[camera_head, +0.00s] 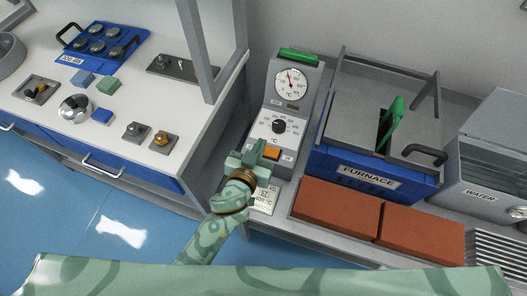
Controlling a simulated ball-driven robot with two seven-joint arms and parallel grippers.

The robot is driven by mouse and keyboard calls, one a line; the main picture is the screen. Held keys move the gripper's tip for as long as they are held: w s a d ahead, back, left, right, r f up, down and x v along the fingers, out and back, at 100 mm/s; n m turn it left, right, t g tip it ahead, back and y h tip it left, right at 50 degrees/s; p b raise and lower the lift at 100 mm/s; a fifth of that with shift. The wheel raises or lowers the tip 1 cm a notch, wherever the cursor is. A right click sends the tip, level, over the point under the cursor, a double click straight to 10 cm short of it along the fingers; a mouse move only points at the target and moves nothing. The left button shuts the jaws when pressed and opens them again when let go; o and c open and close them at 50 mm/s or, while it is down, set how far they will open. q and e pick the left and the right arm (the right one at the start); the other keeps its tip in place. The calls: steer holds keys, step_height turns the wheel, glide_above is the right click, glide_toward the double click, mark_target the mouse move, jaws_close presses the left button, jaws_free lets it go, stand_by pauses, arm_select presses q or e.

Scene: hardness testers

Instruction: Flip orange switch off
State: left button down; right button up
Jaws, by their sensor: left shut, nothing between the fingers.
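The orange switch (272,153) is on the lower front of a grey control unit with a round dial gauge (291,84) and a black knob (279,126). My left gripper (258,150) is shut and empty, its tip at the left side of the orange switch. I cannot tell whether it touches the switch. The switch's left part is partly hidden by the gripper, and its on or off position is too small to tell. My right gripper is not in view.
A blue furnace (366,178) with a green lever (391,122) stands right of the unit. Two red-brown bricks (337,208) lie in front of it. A water tank (492,175) is at far right. A white bench (121,115) with small blocks is at left.

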arm_select(q)
steer(key=v, duration=1)
steer(key=shift+a+r, duration=0.25)
steer(key=shift+r, duration=0.05)
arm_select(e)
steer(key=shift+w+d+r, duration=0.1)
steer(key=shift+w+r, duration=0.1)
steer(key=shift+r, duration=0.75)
